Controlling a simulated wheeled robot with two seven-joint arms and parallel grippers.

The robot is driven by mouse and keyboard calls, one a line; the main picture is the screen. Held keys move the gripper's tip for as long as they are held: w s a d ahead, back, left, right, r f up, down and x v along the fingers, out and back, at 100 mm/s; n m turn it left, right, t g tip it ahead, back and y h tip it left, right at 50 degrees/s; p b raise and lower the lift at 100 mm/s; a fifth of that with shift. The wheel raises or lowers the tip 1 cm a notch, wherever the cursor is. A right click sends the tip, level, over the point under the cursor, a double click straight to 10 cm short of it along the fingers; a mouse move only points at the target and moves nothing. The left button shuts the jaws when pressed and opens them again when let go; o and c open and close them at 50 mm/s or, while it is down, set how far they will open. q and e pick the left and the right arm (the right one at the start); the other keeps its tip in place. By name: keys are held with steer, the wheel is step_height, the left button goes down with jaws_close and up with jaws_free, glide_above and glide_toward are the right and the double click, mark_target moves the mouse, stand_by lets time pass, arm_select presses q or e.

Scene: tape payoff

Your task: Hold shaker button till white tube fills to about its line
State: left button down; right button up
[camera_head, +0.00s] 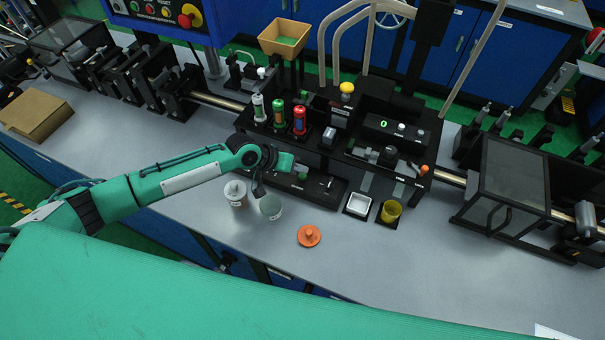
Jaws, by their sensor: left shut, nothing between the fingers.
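A white tube (258,107) stands upright in the black station, left of a green tube (279,111) and a red tube (299,120). Its line and fill level are too small to make out. My left arm reaches in from the left, and my left gripper (292,165) is shut and empty at the station's front, below the tubes. A small green button-like part (303,176) shows close to its tip; I cannot tell whether they touch or whether this is the shaker button. My right gripper is not in view.
A white lidded cup (236,193) and a grey-green cup (270,207) stand just below my left wrist. The front of the table is mostly clear.

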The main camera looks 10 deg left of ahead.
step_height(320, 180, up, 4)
steer(key=p, duration=0.4)
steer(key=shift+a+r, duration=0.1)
stand_by(0.5)
